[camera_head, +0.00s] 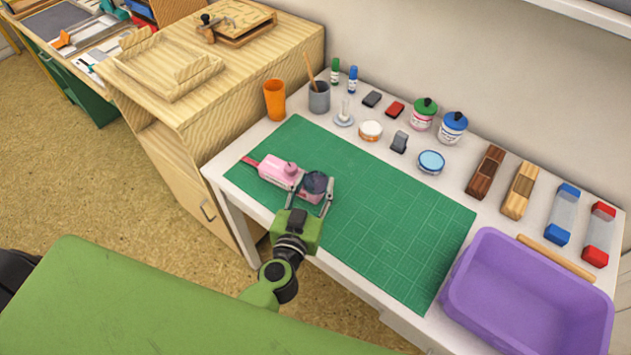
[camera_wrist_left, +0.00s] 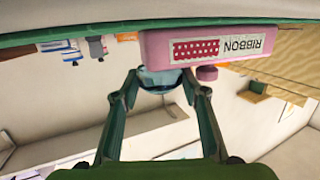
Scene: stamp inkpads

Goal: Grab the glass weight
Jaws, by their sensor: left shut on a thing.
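The glass weight (camera_head: 315,182) is a dark, rounded, see-through piece over the right end of a pink box on the green mat. In the left wrist view it shows as a bluish glass piece (camera_wrist_left: 158,79) between the fingertips. My left gripper (camera_head: 316,190) is shut on it, one finger on each side; it also shows in the left wrist view (camera_wrist_left: 160,84). The pink box (camera_head: 277,170) has a knob on top and a "RIBBON" label, which appears upside down in the left wrist view (camera_wrist_left: 215,48). Whether the weight touches the box, I cannot tell. My right gripper is not in view.
The green cutting mat (camera_head: 385,235) is mostly clear. A purple bin (camera_head: 462,290) stands at right. Behind the mat are an orange cup (camera_head: 274,98), a grey cup (camera_head: 319,97), small pads, jars and several blocks. A wooden cabinet (camera_head: 225,105) adjoins the table at left.

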